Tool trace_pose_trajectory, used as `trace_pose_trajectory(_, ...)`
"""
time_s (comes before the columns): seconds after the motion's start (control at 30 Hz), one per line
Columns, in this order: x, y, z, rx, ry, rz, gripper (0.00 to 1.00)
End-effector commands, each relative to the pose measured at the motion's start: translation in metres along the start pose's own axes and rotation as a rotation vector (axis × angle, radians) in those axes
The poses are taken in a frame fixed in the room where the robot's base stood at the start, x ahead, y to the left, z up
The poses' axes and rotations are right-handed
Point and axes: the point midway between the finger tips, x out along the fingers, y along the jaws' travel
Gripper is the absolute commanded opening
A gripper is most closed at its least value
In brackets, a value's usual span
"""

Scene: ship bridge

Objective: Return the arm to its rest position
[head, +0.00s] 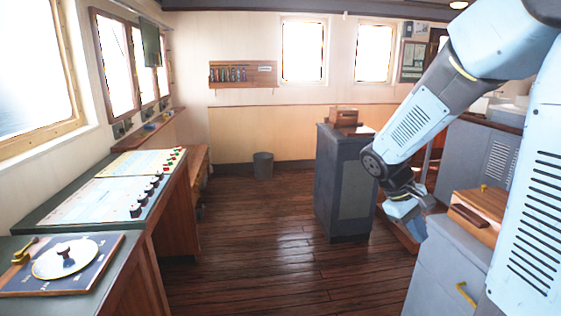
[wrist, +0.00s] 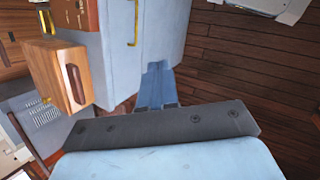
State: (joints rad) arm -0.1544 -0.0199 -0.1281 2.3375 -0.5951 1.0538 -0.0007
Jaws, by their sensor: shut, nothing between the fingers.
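My arm reaches in from the right side of the head view, bent at the elbow, with light blue and dark grey links. My gripper (head: 412,212) hangs low in front of the grey cabinet at the right. In the wrist view the blue fingers (wrist: 158,85) lie close together, shut and empty. They point down past the side of a grey cabinet, over the wooden floor. I cannot tell how near the fingers are to the cabinet.
The grey cabinet (head: 440,268) bears a wooden box (head: 475,212). A dark pedestal (head: 343,185) stands beyond my gripper. A control console (head: 105,190) and a dial board (head: 62,262) line the left. The wooden floor (head: 270,235) between is clear. A bin (head: 263,166) stands at the back.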

Motion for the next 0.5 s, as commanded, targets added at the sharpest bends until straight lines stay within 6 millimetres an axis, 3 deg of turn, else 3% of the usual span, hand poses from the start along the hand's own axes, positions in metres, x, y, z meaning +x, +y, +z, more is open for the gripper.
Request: trace_pose_trajectory(0.5, -0.075, -0.034, 0.068, 0.276, 0.346, -0.21, 0.0)
